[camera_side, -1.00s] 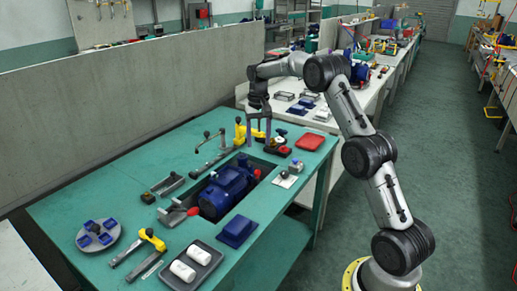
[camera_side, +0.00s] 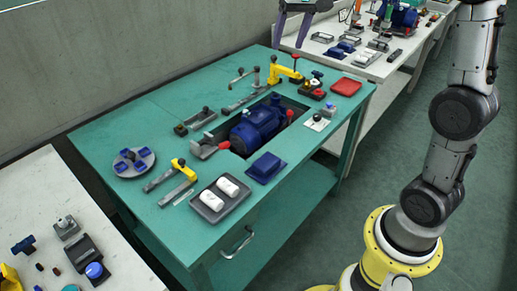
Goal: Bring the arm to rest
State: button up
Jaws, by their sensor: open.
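My gripper (camera_side: 291,32) shows at the top edge of the side view, its two purple-grey fingers apart and nothing between them. It appears raised, beyond the far edge of the green workbench (camera_side: 110,120). The rest of its body is cut off by the frame. My arm stands at the right, its lower links upright on a yellow base ring. A blue pump motor (camera_side: 257,123) lies in the recess of the bench, apart from the gripper.
Clamps with yellow arms (camera_side: 286,72), a red tray (camera_side: 345,87), a blue block (camera_side: 266,167), a grey tray with two white pieces (camera_side: 208,201) and a round disc with blue blocks (camera_side: 131,170) sit on the bench. Floor between bench and arm is clear.

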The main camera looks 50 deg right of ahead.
jog(key=s+a+r+n+t, duration=0.15)
jog(key=s+a, duration=0.25)
jog(key=s, duration=0.4)
jog(key=s+a+r+n+t, duration=0.1)
jog(key=s+a+n, duration=0.1)
jog(key=s+a, duration=0.4)
jog(key=s+f+n, duration=0.2)
jog(key=s+f, duration=0.8)
jog(key=s, duration=0.1)
jog(key=shift+s+a+f+n+y, duration=0.35)
jog(key=shift+s+a+f+y, duration=0.05)
jog(key=shift+a, duration=0.05)
